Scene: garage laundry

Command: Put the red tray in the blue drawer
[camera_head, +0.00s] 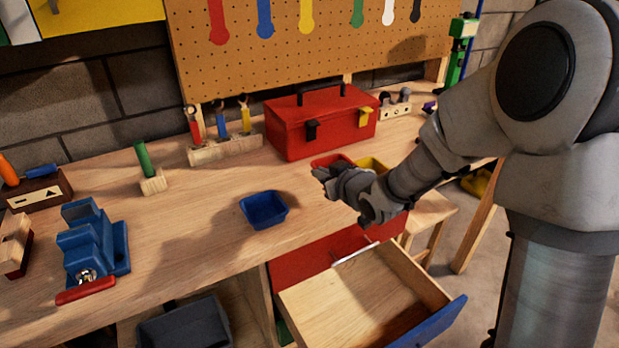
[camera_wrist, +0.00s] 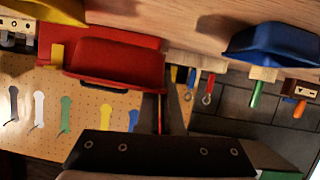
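The red tray (camera_head: 332,159) is on the workbench in front of the red toolbox, partly hidden by my gripper in the head view. It also shows upside down in the wrist view (camera_wrist: 115,62). My gripper (camera_head: 322,176) is just in front of the tray, at the end of the arm reaching in from the right. Whether it touches the tray is unclear, and its finger opening cannot be made out. The blue drawer (camera_head: 432,324) is pulled out below the bench at the right, with a bare, empty wooden inside.
A yellow tray (camera_head: 374,164) is right of the red one, and a blue tray (camera_head: 264,209) is to the left. The red toolbox (camera_head: 320,125) is behind. A closed red drawer (camera_head: 312,259) is above the open one. Tools and blocks stand farther left.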

